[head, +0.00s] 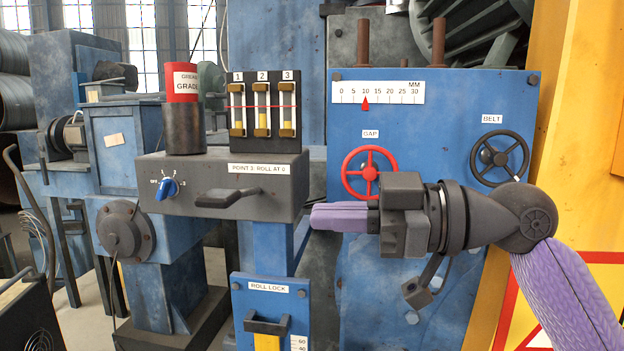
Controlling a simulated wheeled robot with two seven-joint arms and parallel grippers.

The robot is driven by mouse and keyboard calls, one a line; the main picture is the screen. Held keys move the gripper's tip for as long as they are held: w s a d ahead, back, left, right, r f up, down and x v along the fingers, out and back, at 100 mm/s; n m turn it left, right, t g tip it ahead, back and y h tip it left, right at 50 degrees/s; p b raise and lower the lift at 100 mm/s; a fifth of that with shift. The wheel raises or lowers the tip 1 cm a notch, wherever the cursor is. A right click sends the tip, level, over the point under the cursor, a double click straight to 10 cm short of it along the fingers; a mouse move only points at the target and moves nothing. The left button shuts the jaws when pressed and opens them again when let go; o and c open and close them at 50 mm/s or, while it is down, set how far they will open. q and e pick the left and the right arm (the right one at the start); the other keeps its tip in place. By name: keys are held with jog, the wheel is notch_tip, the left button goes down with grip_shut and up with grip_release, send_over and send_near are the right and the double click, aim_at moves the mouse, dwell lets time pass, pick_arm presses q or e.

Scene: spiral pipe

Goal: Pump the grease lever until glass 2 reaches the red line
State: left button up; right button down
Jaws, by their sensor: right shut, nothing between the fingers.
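The grease lever (228,197) is a dark handle on the front of a grey box (200,172). Above the box stands a black panel with three sight glasses numbered 1 to 3. Glass 2 (262,112) holds yellow grease, with its top below the red line (262,107) that crosses all three glasses. My right gripper (315,217) has purple fingers, shut and empty, pointing left. It is to the right of the grease lever and apart from it, in front of the blue panel. My left gripper is not in view.
A blue selector knob (166,188) is on the box's left. A red-topped grease can (183,82) stands on the box. A red GAP handwheel (369,173) and black BELT handwheel (499,158) are on the blue panel (440,120). A ROLL LOCK handle (267,325) is below.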

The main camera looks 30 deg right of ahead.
jog(key=shift+r, duration=0.1)
dwell(0.4)
notch_tip(320, 180, up, 7)
jog(key=w+d+m+p, duration=0.1)
jog(key=w+m+p, duration=0.1)
jog(key=m+p, duration=0.1)
jog(key=shift+d+m, duration=0.25)
jog(key=shift+m, duration=0.05)
jog(key=p, duration=0.5)
send_over(234, 196)
jog(key=d, duration=0.2)
jog(key=f, duration=0.1)
jog(key=a+f, duration=0.1)
jog(key=f, duration=0.2)
jog(key=shift+w+a+f, duration=0.1)
jog(key=shift+a+f, duration=0.15)
jog(key=shift+f, duration=0.15)
